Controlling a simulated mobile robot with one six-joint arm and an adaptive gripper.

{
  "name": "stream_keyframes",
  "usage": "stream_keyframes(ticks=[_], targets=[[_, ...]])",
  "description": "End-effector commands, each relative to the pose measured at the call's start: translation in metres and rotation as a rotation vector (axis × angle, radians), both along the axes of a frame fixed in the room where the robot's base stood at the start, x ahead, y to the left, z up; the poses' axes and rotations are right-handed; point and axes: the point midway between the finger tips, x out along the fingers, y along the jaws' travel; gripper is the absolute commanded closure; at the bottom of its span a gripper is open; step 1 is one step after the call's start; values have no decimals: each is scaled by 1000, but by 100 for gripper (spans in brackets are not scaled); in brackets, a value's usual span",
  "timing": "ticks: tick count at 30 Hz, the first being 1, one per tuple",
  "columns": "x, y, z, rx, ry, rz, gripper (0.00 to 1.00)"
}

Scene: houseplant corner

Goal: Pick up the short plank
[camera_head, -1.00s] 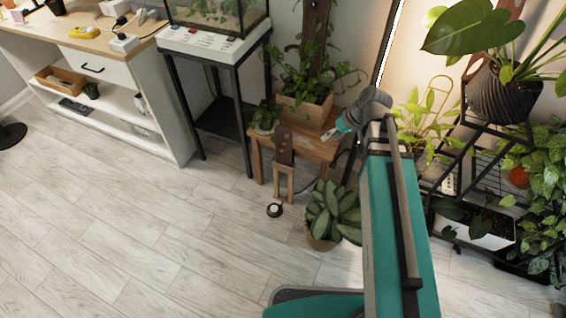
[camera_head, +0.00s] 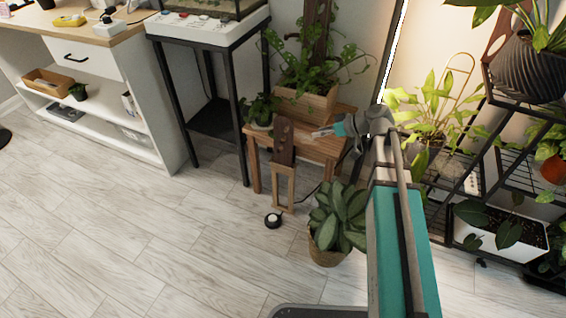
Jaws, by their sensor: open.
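A short dark brown plank (camera_head: 284,141) with holes stands upright on a small light wooden stand (camera_head: 281,186), in front of a low wooden table. My gripper (camera_head: 318,133) is a little to the right of the plank's upper part, over the tabletop in the picture. It is small in view; its jaws are open, with nothing seen between them. A gap shows between the gripper and the plank. How far apart they are in depth I cannot tell.
The low wooden table (camera_head: 318,147) bears a planter box (camera_head: 305,103) and a small pot. A taller dark plank (camera_head: 316,45) rises behind the planter. A basket plant (camera_head: 327,254) and a round black-and-white object (camera_head: 273,220) are on the floor. Open floor lies left.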

Motion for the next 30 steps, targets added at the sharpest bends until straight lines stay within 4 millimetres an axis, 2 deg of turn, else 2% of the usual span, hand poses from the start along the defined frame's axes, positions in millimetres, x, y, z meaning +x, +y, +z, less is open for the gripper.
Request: stream_keyframes(ticks=[1,16,23,30], targets=[[6,0,-17,19,-25,7,49],[43,0,-68,191,-307,55,49],[55,-2,-81,244,-408,57,49],[59,-4,-82,263,-447,55,49]])
